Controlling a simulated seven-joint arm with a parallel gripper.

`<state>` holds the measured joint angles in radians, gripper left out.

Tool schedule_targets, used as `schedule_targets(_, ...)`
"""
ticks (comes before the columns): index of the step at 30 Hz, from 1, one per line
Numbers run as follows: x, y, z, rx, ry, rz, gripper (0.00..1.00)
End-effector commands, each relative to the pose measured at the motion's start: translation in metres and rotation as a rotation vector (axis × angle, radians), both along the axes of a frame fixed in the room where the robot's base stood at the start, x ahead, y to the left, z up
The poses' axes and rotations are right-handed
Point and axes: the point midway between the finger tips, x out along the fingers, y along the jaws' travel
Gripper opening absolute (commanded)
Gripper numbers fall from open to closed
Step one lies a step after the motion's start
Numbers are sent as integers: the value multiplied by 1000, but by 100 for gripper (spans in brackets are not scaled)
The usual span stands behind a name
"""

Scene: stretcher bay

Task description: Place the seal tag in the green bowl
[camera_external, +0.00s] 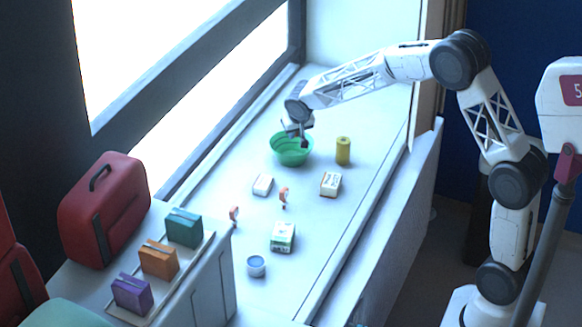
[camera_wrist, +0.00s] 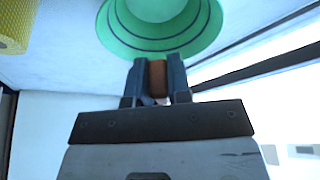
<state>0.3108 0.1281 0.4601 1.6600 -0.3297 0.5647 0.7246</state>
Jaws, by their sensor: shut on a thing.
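The green bowl (camera_external: 292,157) stands on the white counter near the window; it also fills the top of the wrist view (camera_wrist: 160,42). My gripper (camera_external: 302,142) is at the bowl, over its rim area in the external view. In the wrist view my gripper (camera_wrist: 157,80) is shut on a small orange-brown piece, which looks like the seal tag (camera_wrist: 157,76). The bowl lies just beyond the fingertips there. I cannot tell the exact height of the piece over the bowl.
A yellow roll (camera_external: 343,151) stands right of the bowl. Small boxes (camera_external: 330,184) (camera_external: 283,237), a white block (camera_external: 262,185), two orange-and-white items (camera_external: 283,195) (camera_external: 234,214) and a small round tub (camera_external: 256,266) lie nearer. A red case (camera_external: 103,212) stands left.

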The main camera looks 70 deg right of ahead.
Motion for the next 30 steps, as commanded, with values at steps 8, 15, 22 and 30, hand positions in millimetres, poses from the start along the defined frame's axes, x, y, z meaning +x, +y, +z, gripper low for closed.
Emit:
schedule_targets(8, 0, 0, -24, -1, 1, 2, 0)
schedule_targets(15, 0, 0, -44, 0, 1, 0, 0)
schedule_targets(22, 0, 0, -59, 0, 0, 1, 0)
schedule_targets(30, 0, 0, -67, 0, 0, 0, 0)
